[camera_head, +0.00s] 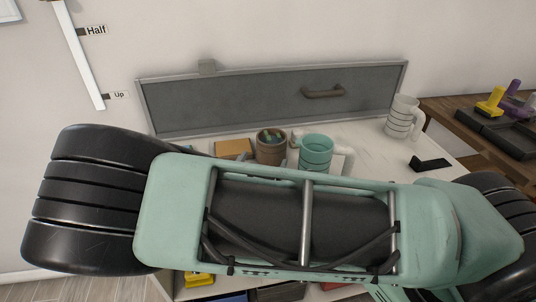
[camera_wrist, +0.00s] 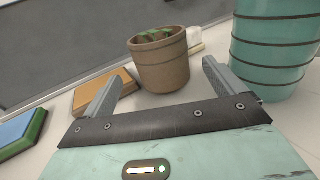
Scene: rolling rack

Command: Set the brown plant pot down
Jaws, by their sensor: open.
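The brown plant pot (camera_head: 270,148) stands upright on the white top of the rack, with green bits showing inside its rim. In the wrist view the pot (camera_wrist: 161,65) is just ahead of my gripper (camera_wrist: 158,80), beyond and between its two fingers. The fingers are spread wide with nothing between them. The pot looks apart from both fingers. In the head view my own arm hides the gripper.
A teal ribbed cup (camera_head: 316,152) stands close to the right of the pot, by the right finger. An orange-brown block (camera_head: 233,148) lies to its left. A white mug (camera_head: 402,116) stands farther right. A grey panel (camera_head: 230,102) with a handle runs behind.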

